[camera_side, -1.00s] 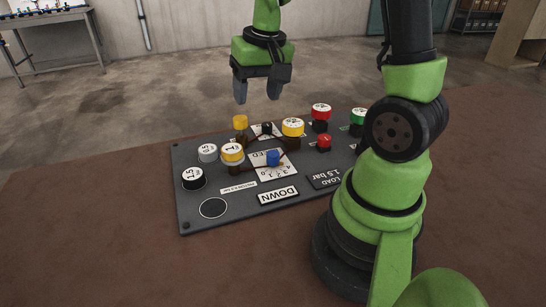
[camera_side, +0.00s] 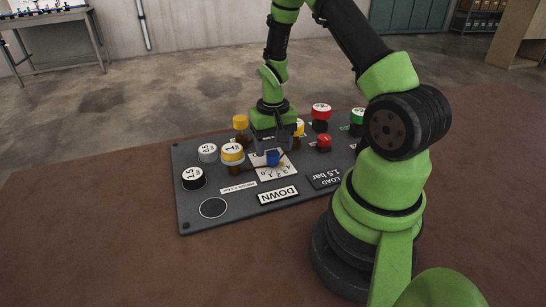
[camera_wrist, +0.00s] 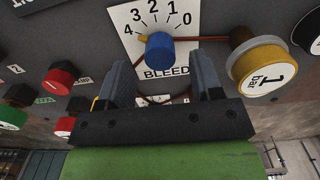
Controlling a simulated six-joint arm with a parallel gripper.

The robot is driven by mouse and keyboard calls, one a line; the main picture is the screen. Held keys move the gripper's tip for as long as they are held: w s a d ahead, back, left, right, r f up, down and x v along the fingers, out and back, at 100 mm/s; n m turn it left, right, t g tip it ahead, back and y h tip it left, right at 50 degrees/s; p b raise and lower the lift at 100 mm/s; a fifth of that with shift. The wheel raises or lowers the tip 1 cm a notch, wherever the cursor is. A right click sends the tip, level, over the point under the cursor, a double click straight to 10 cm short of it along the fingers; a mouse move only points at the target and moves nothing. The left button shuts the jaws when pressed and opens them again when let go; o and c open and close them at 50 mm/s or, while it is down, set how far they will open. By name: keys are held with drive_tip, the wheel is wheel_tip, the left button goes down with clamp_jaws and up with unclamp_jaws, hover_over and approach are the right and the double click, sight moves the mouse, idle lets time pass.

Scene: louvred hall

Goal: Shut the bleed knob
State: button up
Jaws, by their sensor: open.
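The bleed knob (camera_wrist: 160,47) is a blue round knob on a white scale plate (camera_wrist: 183,45) marked 0 to 4 and lettered BLEED. A small yellow mark at its left side, in the wrist view, points close to the 4. The blue knob also shows in the side view (camera_side: 273,158). My gripper (camera_wrist: 161,66) is open, its two fingers apart, with the knob just beyond and between the tips in the wrist view. In the side view my gripper (camera_side: 276,148) hangs low just behind the knob. I cannot tell whether it touches anything.
A yellow-ringed weight marked 1 (camera_side: 232,153) stands left of the knob. Another yellow-topped piece (camera_side: 300,128) is partly hidden behind my gripper. Red (camera_side: 321,111) and green (camera_side: 357,116) knobs stand to the right. Brown tubing runs by the scale plate.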

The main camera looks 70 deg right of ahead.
sight(273, 153)
drive_tip(key=shift+f, duration=1.75)
clamp_jaws()
